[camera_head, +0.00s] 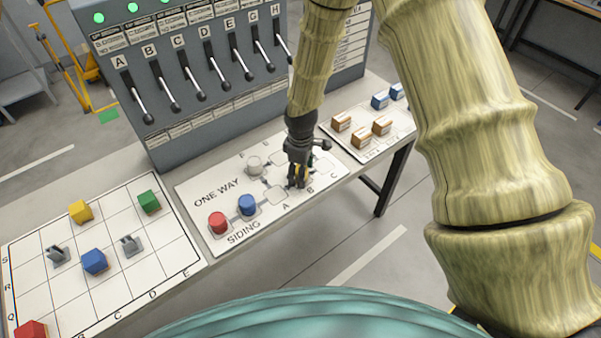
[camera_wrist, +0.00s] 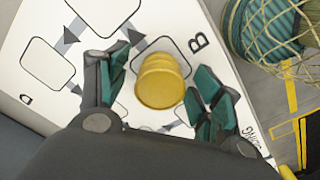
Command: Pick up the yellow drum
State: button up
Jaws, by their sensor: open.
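The yellow drum (camera_wrist: 160,88) stands on the white siding board (camera_wrist: 35,95), over or very near the square beside the letter B. In the wrist view it sits between the two teal-padded fingers of my gripper (camera_wrist: 163,78). The fingers are spread, with a gap on either side of the drum. In the head view my gripper (camera_head: 298,182) points down at the board's right part and hides most of the drum.
A red drum (camera_head: 218,223), a blue drum (camera_head: 247,205) and a pale drum (camera_head: 254,164) stand on the same board. The lever cabinet (camera_head: 190,85) rises behind. Left is a grid board (camera_head: 178,232) with coloured cubes; right, a board with small boxes (camera_head: 361,138).

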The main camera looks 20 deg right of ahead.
jog(key=shift+c, duration=0.2)
jog(key=c, duration=1.1)
jog(key=shift+r, duration=0.15)
